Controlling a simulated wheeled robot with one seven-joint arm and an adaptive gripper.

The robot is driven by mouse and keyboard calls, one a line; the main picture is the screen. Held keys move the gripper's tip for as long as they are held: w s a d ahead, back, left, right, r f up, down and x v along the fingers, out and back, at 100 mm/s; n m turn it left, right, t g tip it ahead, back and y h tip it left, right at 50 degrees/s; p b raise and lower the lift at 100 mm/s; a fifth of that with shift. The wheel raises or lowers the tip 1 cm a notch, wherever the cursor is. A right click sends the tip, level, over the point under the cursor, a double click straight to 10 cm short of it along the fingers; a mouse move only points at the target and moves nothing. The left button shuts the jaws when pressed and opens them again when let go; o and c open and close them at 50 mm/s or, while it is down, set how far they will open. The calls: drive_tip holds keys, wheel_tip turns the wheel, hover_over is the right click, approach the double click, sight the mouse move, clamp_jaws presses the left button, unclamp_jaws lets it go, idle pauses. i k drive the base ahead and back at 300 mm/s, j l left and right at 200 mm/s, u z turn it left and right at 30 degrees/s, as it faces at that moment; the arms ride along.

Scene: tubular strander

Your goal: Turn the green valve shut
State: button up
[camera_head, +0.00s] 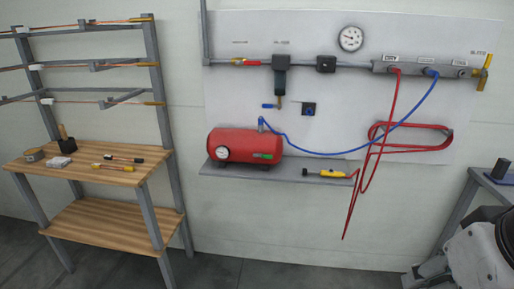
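A small green piece (265,156) shows on the right part of the front of a red tank (228,143). It is too small to tell whether it is a valve handle or a label. No other green part shows on the wall panel. The tank lies on a grey wall shelf (300,177), with a round gauge (222,153) at its left end. A blue hose rises from a fitting on its top. My gripper is not in view.
A grey pipe with red, blue and yellow handles (485,72) runs above. Red and blue hoses (368,142) hang across the right. A yellow tool (332,174) lies on the shelf. A wooden workbench (125,170) stands left. Floor before the shelf is clear.

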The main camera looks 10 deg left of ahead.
sight(267, 156)
drive_tip(key=i+u, duration=0.15)
drive_tip(key=u, duration=0.2)
drive_tip(key=i+l+u, duration=0.15)
drive_tip(key=u, duration=0.2)
drive_tip(key=i+l+u, duration=0.15)
drive_tip(key=u, duration=0.2)
